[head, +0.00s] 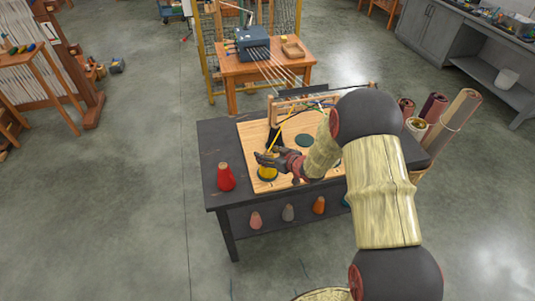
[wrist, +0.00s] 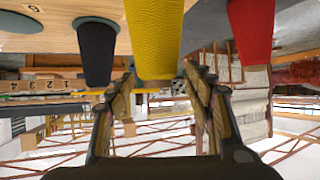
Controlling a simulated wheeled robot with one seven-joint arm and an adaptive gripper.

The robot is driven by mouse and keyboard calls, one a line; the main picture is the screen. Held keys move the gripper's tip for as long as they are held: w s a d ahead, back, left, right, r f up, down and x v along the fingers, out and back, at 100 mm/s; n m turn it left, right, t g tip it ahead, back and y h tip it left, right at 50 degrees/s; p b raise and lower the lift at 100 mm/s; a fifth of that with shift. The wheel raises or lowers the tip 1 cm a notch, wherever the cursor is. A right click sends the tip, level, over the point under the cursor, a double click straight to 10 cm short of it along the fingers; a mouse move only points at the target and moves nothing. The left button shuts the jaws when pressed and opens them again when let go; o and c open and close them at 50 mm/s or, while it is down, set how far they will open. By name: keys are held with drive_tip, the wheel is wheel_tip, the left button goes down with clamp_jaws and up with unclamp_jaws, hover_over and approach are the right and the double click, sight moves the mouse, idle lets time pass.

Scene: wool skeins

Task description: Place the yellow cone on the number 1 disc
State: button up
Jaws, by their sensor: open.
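The yellow cone (head: 268,174) stands near the front left of a pale wooden board (head: 252,131) on the dark table, seemingly over a dark disc. In the wrist view the yellow cone (wrist: 153,35) hangs down in the picture, its narrow end between my fingertips. My gripper (head: 266,158) is open at the cone's upper part; its two fingers (wrist: 160,78) stand either side, and contact cannot be told. A black cone (head: 274,138) stands behind on the board. A green disc (head: 304,140) lies bare. I cannot make out which disc bears number 1.
A red cone (head: 226,178) stands on the table left of the board. Several cones sit on the lower shelf, including an orange one (head: 319,205). A wooden frame (head: 318,98) stands behind the board. Rolled textiles (head: 458,108) stand at the right. My arm covers the board's right side.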

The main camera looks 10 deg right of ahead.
drive_tip(key=p+v, duration=0.2)
drive_tip(key=v, duration=0.9)
drive_tip(key=s+d+r+m+g+h, duration=0.1)
drive_tip(key=s+d+r+h, duration=0.25)
drive_tip(key=r, duration=0.55)
drive_tip(key=s+d+r+m+g+h, duration=0.1)
drive_tip(key=s+d+r+m+h, duration=0.2)
drive_tip(key=r, duration=0.7)
drive_tip(key=s+a+r+g, duration=0.1)
drive_tip(key=s+a+r, duration=0.1)
drive_tip(key=s, duration=0.6)
drive_tip(key=s+a+r+g+y, duration=0.1)
drive_tip(key=s+a, duration=0.3)
drive_tip(key=s, duration=0.5)
drive_tip(key=s+a+r+g, duration=0.1)
drive_tip(key=s+a+r, duration=0.2)
drive_tip(key=s, duration=0.5)
drive_tip(key=shift+s+a+g+y, duration=0.25)
drive_tip(key=shift+a+g+y, duration=0.1)
drive_tip(key=shift+a, duration=0.25)
